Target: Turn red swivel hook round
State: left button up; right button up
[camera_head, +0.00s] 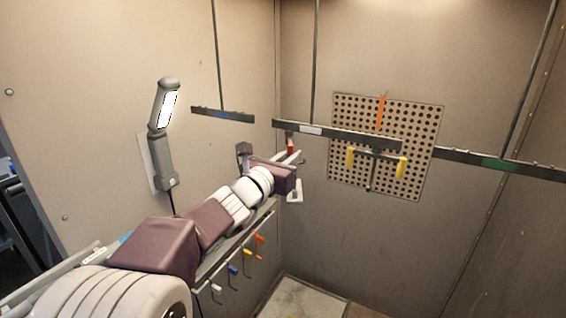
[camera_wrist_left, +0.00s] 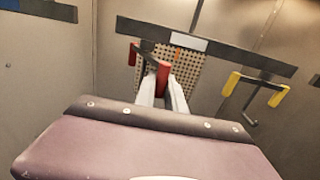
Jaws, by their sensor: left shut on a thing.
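The red swivel hook (camera_wrist_left: 163,74) hangs under the left end of a dark rail with a white label (camera_head: 310,130). It also shows in the head view as a small red piece (camera_head: 290,148), partly hidden by my gripper. My left gripper (camera_head: 292,158) reaches up to it from the lower left. In the left wrist view its two pale fingers (camera_wrist_left: 162,95) are shut on the red part of the hook. A second red end (camera_wrist_left: 133,52) of the hook shows to the left, beyond a dark bar. My right gripper is not in view.
A hook with two yellow ends (camera_head: 376,160) hangs from the same rail to the right. Rails with blue (camera_head: 222,115) and green labels (camera_head: 499,165) hang on either side. A perforated panel (camera_head: 417,165) is behind. Small coloured hooks (camera_head: 233,270) hang below my arm. A lamp (camera_head: 162,135) is at left.

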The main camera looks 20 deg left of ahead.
pick_arm(q)
jog(key=shift+w+d+f+b, duration=0.2)
jog(key=shift+w+d+b, duration=0.2)
jog(key=shift+d+b, duration=0.35)
jog(key=shift+o, duration=0.2)
jog(key=shift+w+d+r, duration=0.1)
jog(key=shift+w+r, duration=0.05)
jog(key=shift+w, duration=0.1)
jog(key=shift+w+d+b, duration=0.5)
jog(key=shift+w+b, duration=0.2)
jog(key=shift+b, duration=0.2)
jog(key=shift+w, duration=0.1)
jog(key=shift+c, duration=0.2)
jog(key=shift+o, duration=0.2)
jog(key=shift+w+d+b, duration=0.25)
jog(key=shift+w+b, duration=0.05)
jog(key=shift+w, duration=0.7)
jog(key=o, duration=0.7)
jog(key=shift+o, duration=0.3)
jog(key=shift+s, duration=0.1)
